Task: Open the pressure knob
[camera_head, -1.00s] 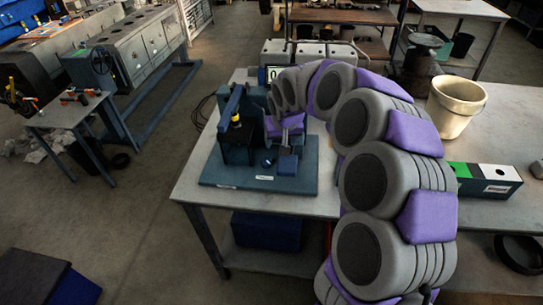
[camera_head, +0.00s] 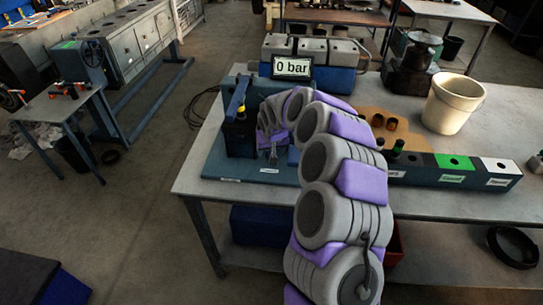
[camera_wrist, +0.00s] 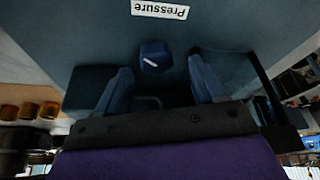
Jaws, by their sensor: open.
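The pressure knob (camera_wrist: 155,60) is a small dark blue knob with a white mark on it, seen in the wrist view. It stands on a blue base plate (camera_wrist: 235,28) beside an upside-down "Pressure" label (camera_wrist: 160,9). My gripper (camera_wrist: 160,68) is open, with one blue finger on each side of the knob in the picture. I cannot tell whether the fingers touch it. In the head view, my gripper (camera_head: 273,155) is low over the blue test stand (camera_head: 222,168), and I cannot make out the knob there. The display (camera_head: 291,67) reads "0 bar".
The stand's upright part with a lever (camera_head: 237,105) is left of my gripper.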

